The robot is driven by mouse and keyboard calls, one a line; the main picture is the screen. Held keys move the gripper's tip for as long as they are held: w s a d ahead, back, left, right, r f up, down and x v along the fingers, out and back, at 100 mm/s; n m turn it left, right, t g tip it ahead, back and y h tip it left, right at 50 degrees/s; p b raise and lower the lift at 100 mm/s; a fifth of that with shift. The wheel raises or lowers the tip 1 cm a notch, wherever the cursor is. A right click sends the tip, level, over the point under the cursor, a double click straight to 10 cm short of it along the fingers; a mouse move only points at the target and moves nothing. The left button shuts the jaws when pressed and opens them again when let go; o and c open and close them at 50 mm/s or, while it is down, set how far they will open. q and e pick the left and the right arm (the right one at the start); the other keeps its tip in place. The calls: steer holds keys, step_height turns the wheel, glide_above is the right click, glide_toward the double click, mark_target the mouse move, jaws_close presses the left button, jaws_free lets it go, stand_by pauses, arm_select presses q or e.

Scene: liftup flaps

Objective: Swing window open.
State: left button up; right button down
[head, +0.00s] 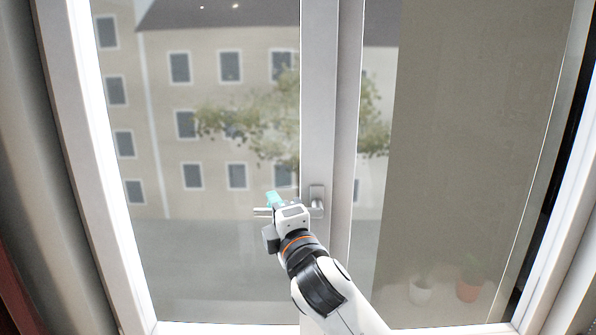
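The window has two tall glass panes in white frames, a left pane (225,120) and a right pane (480,130). White upright frame members (320,90) stand between them. A grey metal handle (317,194) sits on the middle upright, with its lever pointing left, roughly level. My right gripper (272,205) is at the lever, in front of the left pane. One teal fingertip shows just above the lever. The gripper body hides part of the lever, so I cannot tell whether the fingers are closed on it. My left gripper is out of view.
A grey curtain-like surface (30,150) runs along the left edge. A building and tree branches show through the glass.

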steer(key=shift+s+a+f+h, duration=0.15)
steer(key=shift+s+h, duration=0.15)
steer(key=shift+s, duration=0.45)
steer(key=shift+s+a+m+t+h, duration=0.15)
steer(key=shift+s+m+h, duration=0.15)
steer(key=shift+s, duration=0.45)
steer(key=shift+s+a+m+t+h, duration=0.1)
steer(key=shift+s+m+t+h, duration=0.2)
steer(key=shift+s, duration=0.45)
steer(key=shift+s+a+m+t+h, duration=0.1)
steer(key=shift+s+m+h, duration=0.1)
steer(key=shift+s+h, duration=0.4)
steer(key=shift+s, duration=0.1)
steer(key=s+a+m+h+b, duration=0.1)
steer(key=s+h, duration=0.1)
steer(key=s, duration=0.3)
steer(key=shift+s+a+m, duration=0.3)
steer(key=shift+s+a, duration=0.05)
steer(key=shift+s, duration=0.05)
